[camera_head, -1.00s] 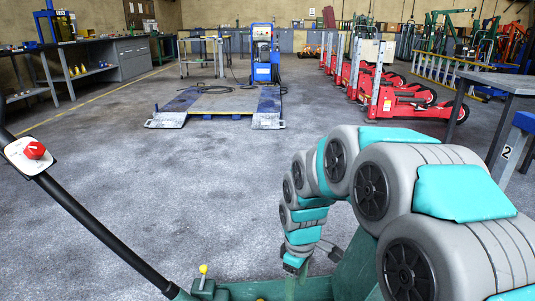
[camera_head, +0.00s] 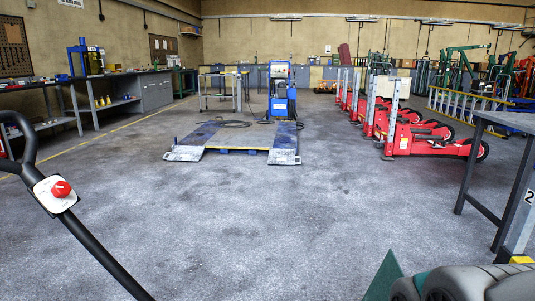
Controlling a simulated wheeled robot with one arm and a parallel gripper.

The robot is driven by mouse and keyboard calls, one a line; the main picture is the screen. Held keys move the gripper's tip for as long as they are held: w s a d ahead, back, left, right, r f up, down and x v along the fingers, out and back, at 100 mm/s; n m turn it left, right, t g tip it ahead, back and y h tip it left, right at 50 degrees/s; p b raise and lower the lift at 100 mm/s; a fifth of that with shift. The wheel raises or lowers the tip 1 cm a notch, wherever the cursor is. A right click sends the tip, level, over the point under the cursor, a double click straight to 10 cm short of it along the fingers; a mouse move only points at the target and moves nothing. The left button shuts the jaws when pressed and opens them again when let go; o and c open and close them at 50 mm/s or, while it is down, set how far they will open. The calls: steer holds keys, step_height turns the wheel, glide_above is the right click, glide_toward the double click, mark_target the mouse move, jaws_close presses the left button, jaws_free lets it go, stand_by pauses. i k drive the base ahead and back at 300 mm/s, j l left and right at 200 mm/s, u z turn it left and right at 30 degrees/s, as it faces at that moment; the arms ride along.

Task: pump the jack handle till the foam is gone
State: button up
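The black jack handle (camera_head: 98,247) slants up from the bottom edge to a looped grip at the left edge. A white plate with a red knob (camera_head: 62,189) sits on it. A green pointed piece (camera_head: 384,277) shows at the bottom, perhaps part of the jack body; the rest of the body is below the picture. My grey and teal arm (camera_head: 455,284) shows only in the bottom right corner. My gripper is out of view, so its relation to the handle is hidden. I see no foam.
A low blue lift platform (camera_head: 284,153) lies on the floor ahead. Red trolley jacks (camera_head: 430,140) stand in a row at right. A grey table (camera_head: 505,121) is near at right; a workbench (camera_head: 150,91) runs along the left. The middle floor is clear.

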mark_target(39, 186)
steer(key=j+u, duration=0.1)
steer(key=u, duration=0.4)
steer(key=i+u, duration=0.1)
steer(key=u, duration=0.35)
steer(key=j+u, duration=0.15)
steer(key=u, duration=0.35)
steer(key=i+u, duration=0.1)
steer(key=u, duration=0.4)
